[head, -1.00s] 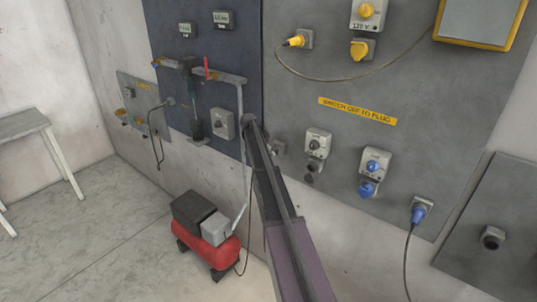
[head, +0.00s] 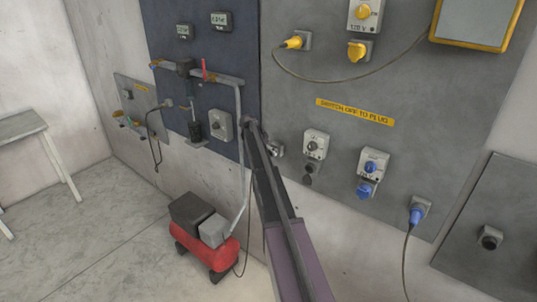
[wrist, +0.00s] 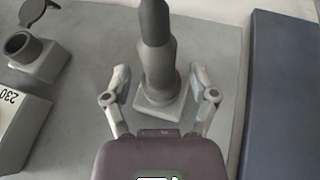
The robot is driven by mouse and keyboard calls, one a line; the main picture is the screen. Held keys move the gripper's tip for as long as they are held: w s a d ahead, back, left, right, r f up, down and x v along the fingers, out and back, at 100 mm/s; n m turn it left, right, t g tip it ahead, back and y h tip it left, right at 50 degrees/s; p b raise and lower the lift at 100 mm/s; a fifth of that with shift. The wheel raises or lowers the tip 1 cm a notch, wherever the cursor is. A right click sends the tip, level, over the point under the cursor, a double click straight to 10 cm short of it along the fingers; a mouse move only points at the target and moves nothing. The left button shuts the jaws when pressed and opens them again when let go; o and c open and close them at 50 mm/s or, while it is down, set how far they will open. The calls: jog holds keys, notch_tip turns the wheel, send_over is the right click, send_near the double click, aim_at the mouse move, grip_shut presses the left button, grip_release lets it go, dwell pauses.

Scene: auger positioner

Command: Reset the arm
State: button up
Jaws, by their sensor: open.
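My gripper (wrist: 159,78) is open in the wrist view, one finger on each side of a dark grey plug-like fitting (wrist: 155,60). The fitting stands on a square light base on the grey panel. The fingers look apart from it, with a gap on both sides. In the head view my arm reaches up to the wall near the seam between the blue panel (head: 168,40) and the grey panel (head: 300,85). A small grey fitting (head: 277,150) shows beside the arm there. My fingers cannot be made out in the head view.
A red compressor (head: 208,250) stands on the floor below left. Pipework (head: 215,76) crosses the blue panel. Open floor (head: 90,240) lies left.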

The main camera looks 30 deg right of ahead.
dwell(0.7)
jog(key=s+a+f+n+y+b, duration=0.1)
jog(key=s+a+n, duration=0.3)
jog(key=s+a, duration=0.8)
jog(key=s+a+f+n+t+y+b, duration=0.1)
jog(key=s+a+n, duration=0.3)
jog(key=s+a, duration=0.8)
jog(key=s+a+f+n+y+b, duration=0.1)
jog(key=s+a+f+n+y, duration=0.2)
jog(key=s+a, duration=0.9)
jog(key=shift+s+a+f+n, duration=0.3)
jog(key=shift+a+n, duration=0.4)
jog(key=shift+n, duration=0.2)
